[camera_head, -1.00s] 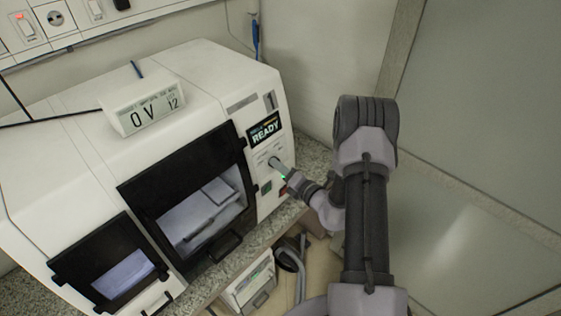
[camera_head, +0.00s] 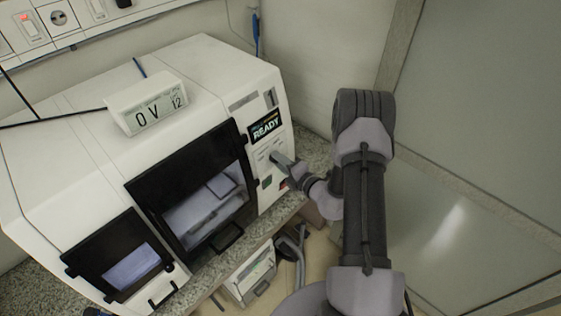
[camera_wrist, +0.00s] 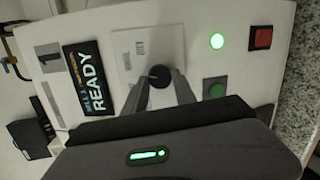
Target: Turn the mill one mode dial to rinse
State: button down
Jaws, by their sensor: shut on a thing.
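The mill (camera_head: 215,95) is a large white machine on the counter, with a dark-framed window and a READY display (camera_head: 265,127) at its right end. In the wrist view the mode dial (camera_wrist: 159,76) is a small black round knob on a pale plate (camera_wrist: 135,60) beside the READY display (camera_wrist: 86,80). My gripper (camera_wrist: 160,82) is shut on the dial, one finger on each side. In the head view my gripper (camera_head: 277,158) reaches the panel from the right and hides the dial. The plate's lettering is too small to read, so I cannot tell the dial's setting.
A green lamp (camera_wrist: 217,41), a red switch (camera_wrist: 262,38) and a green button (camera_wrist: 215,88) sit close to the dial. A voltage display (camera_head: 150,103) stands on top of the mill. A wall and a large pale panel (camera_head: 470,130) stand to the right.

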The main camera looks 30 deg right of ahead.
jog(key=c, duration=1)
grip_release()
jog(key=shift+s, duration=0.1)
jog(key=v, duration=1.7)
jog(key=shift+s+r+b, duration=0.1)
jog(key=shift+b, duration=0.2)
